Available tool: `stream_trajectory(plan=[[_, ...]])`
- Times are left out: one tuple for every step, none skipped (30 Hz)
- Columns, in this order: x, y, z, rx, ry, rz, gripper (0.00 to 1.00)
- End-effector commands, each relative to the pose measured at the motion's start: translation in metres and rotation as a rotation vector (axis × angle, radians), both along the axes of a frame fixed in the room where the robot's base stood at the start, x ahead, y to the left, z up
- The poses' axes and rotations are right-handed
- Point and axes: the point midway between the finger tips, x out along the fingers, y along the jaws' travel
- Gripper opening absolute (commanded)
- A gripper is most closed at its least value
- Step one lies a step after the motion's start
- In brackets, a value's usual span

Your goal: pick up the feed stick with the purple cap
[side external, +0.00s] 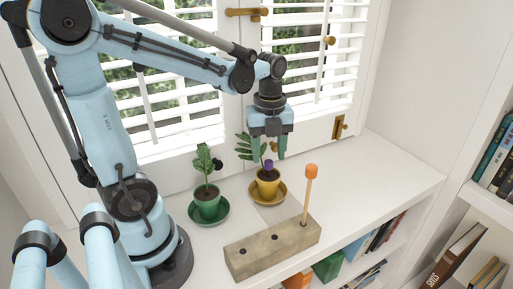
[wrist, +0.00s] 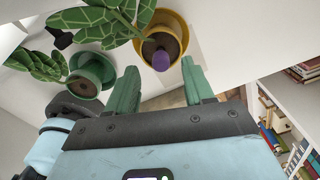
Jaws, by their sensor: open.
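The purple cap (side external: 268,164) of a feed stick stands up out of a yellow pot (side external: 267,187) with a leafy plant. It also shows in the wrist view (wrist: 160,61), where the stick below it is mostly hidden by the cap. My gripper (side external: 267,152) is open and empty above the yellow pot, fingers pointing down. In the wrist view my gripper (wrist: 160,75) has its green fingertips spread to either side of the cap, with no contact visible.
A green pot (side external: 207,204) with a plant stands to the left. A wooden block (side external: 268,249) in front has empty holes and holds an orange-capped stick (side external: 308,190) upright at its right end. The white shelf top (side external: 385,180) is clear on the right; shuttered windows stand behind.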

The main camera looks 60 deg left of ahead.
Motion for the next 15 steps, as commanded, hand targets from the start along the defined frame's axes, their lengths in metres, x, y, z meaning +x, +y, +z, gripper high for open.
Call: stream_trajectory(plan=[[0.001,0.000,-0.005,0.000,0.000,0.000,0.52],[0.001,0.000,-0.009,0.000,0.000,0.000,0.52],[0.001,0.000,-0.014,0.000,0.000,0.000,0.52],[0.002,0.000,-0.018,0.000,0.000,0.000,0.52],[0.002,0.000,-0.022,0.000,0.000,0.000,0.52],[0.002,0.000,-0.026,0.000,0.000,0.000,0.52],[0.002,0.000,-0.030,0.000,0.000,0.000,0.52],[0.002,0.000,-0.032,0.000,0.000,0.000,0.52],[0.002,0.000,-0.036,0.000,0.000,0.000,0.52],[0.002,0.000,-0.038,0.000,0.000,0.000,0.52],[0.002,0.000,-0.040,0.000,0.000,0.000,0.52],[0.001,0.000,-0.042,0.000,0.000,0.000,0.52],[0.001,0.000,-0.043,0.000,0.000,0.000,0.52],[0.001,0.000,-0.044,0.000,0.000,0.000,0.52],[0.001,0.000,-0.045,0.000,0.000,0.000,0.52]])
